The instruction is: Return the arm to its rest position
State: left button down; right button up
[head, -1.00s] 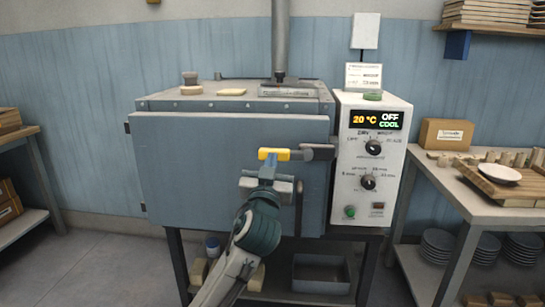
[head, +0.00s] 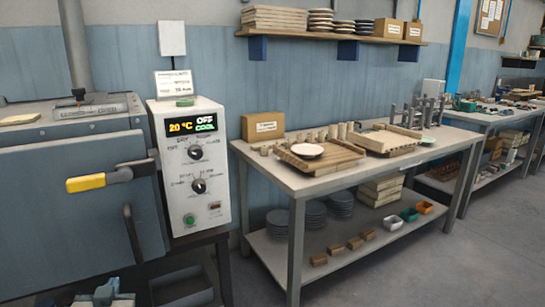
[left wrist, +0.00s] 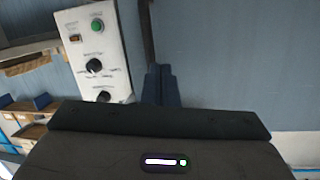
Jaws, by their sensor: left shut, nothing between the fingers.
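My left gripper (head: 105,293) shows only in part at the bottom left edge of the head view. It is below the yellow-ended handle (head: 86,182) of the grey-blue dryer (head: 60,235) and apart from it. In the left wrist view its two dark blue fingers (left wrist: 159,84) are together, with nothing seen between them. The dryer's door looks closed, and its handle lies roughly level. The white control box (head: 190,165) reads 20 °C, OFF and COOL; it also shows tilted in the left wrist view (left wrist: 88,48). My right gripper is not in view.
A wall shelf (head: 330,37) holds more plates and boxes. Floor shows below the bench.

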pick_arm(q)
jog(key=s+d+f+m+g+h, duration=0.25)
jog(key=s+d+f+g, duration=0.3)
jog(key=s+f, duration=0.7)
jog(key=s+d+f+m+g+h, duration=0.1)
jog(key=s+d+f+g+h, duration=0.4)
jog(key=s+f, duration=0.7)
notch_tip(320, 180, down, 16)
jog(key=a+r+y+p, duration=0.1)
jog(key=a+y+p, duration=0.1)
jog(key=p, duration=0.6)
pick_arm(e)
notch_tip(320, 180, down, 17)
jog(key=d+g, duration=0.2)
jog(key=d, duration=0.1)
pick_arm(q)
jog(key=s+a+f+g+p, duration=0.2)
jog(key=s+f+p, duration=0.4)
jog(key=s+f, duration=0.8)
jog(key=shift+a+f+n+g, duration=0.25)
jog(key=shift+a+n+g, duration=0.1)
jog(key=shift+n, duration=0.1)
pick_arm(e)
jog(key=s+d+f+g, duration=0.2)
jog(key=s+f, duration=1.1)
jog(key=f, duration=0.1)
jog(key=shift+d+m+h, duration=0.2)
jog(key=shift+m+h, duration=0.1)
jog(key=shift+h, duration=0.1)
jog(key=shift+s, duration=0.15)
